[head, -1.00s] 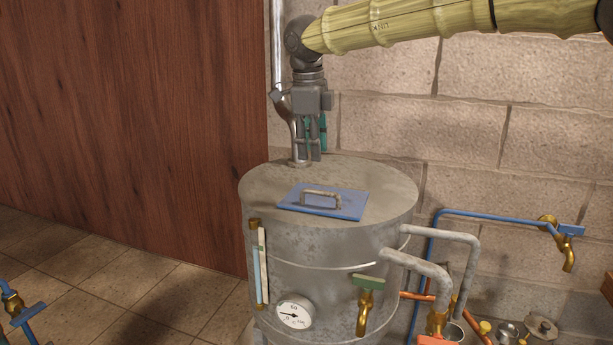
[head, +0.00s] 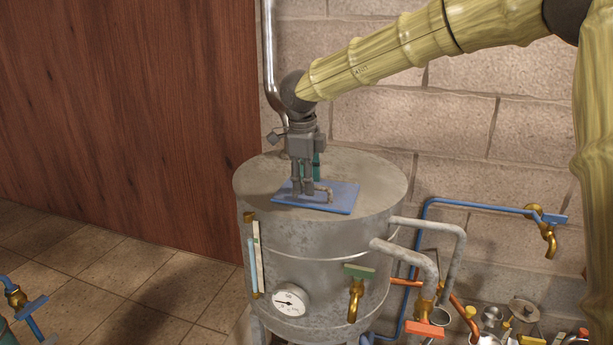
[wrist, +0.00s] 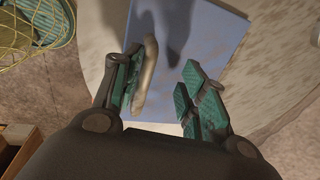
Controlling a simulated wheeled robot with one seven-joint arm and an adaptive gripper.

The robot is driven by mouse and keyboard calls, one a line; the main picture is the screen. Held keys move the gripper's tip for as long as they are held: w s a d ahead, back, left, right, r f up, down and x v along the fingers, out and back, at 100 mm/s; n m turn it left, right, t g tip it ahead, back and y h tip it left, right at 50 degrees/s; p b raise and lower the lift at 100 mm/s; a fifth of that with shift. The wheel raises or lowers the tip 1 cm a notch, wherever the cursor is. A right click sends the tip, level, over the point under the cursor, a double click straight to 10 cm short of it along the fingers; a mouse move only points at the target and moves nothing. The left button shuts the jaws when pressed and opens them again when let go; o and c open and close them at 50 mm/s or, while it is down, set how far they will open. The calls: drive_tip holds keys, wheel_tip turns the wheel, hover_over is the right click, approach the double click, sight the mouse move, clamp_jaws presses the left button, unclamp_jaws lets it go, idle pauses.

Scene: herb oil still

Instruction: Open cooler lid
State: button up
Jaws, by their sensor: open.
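The cooler is a grey metal drum (head: 330,245) with a flat top. A blue square lid (head: 343,200) lies flat and closed on that top, and it also shows in the wrist view (wrist: 215,40). Its bent metal handle (head: 328,193) stands up from the lid. My gripper (head: 308,188) points down over the lid, with its fingers low at the handle and hiding part of it. In the wrist view, my gripper is open and the handle (wrist: 147,75) lies between the green-padded fingers, close to the left one. I cannot tell whether they touch.
A gauge (head: 291,299), a sight tube (head: 257,255) and a brass tap (head: 355,300) are on the drum's front. Grey pipes (head: 440,232) leave its right side. A block wall (head: 450,110) stands behind, a wooden panel (head: 120,90) at left. Open tiled floor (head: 130,265) is at front left.

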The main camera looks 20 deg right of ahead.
drive_tip(key=s, duration=0.1)
drive_tip(key=s+r, duration=0.1)
drive_tip(key=s, duration=0.1)
drive_tip(key=shift+s+r, duration=0.2)
drive_tip(key=shift+r, duration=0.2)
drive_tip(key=c, duration=0.7)
drive_tip(key=shift+w+f, duration=0.5)
drive_tip(key=shift+w, duration=0.15)
clamp_jaws()
drive_tip(key=shift+s+a, duration=0.1)
drive_tip(key=shift+s, duration=0.05)
drive_tip(key=shift+r, duration=0.3)
drive_tip(key=o, duration=0.7)
unclamp_jaws()
drive_tip(key=shift+w+d, duration=0.2)
drive_tip(key=shift+w, duration=0.25)
drive_tip(key=shift+r, duration=0.15)
